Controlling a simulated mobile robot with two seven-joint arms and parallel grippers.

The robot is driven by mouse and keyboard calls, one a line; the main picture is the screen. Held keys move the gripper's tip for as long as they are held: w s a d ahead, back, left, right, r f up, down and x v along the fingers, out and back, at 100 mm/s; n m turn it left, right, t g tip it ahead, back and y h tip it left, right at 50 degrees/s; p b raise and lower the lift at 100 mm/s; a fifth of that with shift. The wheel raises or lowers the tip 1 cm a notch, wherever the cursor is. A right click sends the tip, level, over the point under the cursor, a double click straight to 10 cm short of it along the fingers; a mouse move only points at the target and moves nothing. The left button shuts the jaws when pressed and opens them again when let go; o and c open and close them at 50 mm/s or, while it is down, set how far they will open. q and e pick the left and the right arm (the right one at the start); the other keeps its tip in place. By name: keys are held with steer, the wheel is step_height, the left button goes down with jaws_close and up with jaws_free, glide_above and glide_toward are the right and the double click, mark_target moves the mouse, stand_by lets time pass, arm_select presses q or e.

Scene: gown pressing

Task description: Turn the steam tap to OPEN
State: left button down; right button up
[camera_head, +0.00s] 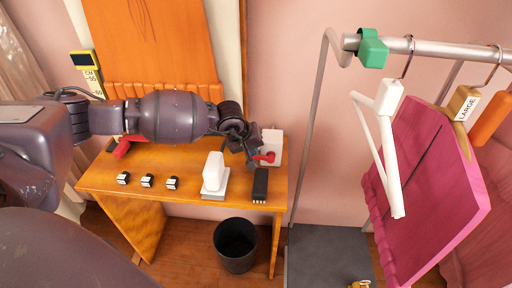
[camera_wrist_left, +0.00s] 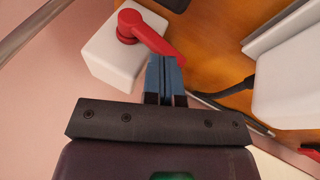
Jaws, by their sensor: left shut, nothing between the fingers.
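The steam tap is a white box (camera_head: 272,139) with a red lever (camera_head: 264,157), at the back right corner of the wooden table. In the left wrist view the white box (camera_wrist_left: 117,55) carries a red knob with the red lever (camera_wrist_left: 158,38) slanting down to the right. My left gripper (camera_head: 254,160) is at the tap; its shut fingers (camera_wrist_left: 165,75) are beside the lever's free end, with nothing between them. I cannot tell whether they touch it. No OPEN marking is readable. My right gripper is not in view.
On the wooden table (camera_head: 150,180) stand a white upright device (camera_head: 215,172), a black block (camera_head: 260,184) and several small black-and-white blocks. A dark bin (camera_head: 236,245) is below. A clothes rail (camera_head: 430,48) with a pink gown (camera_head: 435,180) stands at the right.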

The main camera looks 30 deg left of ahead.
arm_select(q)
steer(key=shift+a+f, duration=0.15)
steer(key=shift+f, duration=0.05)
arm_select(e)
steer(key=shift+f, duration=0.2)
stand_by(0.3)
arm_select(q)
steer(key=w+p+v, duration=0.1)
steer(key=p+v, duration=0.1)
steer(key=v, duration=1.1)
steer(key=shift+r+p, duration=0.3)
steer(key=shift+r, duration=0.2)
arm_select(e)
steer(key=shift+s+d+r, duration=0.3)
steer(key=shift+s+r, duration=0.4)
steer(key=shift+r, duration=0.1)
arm_select(q)
steer(key=shift+w, duration=0.1)
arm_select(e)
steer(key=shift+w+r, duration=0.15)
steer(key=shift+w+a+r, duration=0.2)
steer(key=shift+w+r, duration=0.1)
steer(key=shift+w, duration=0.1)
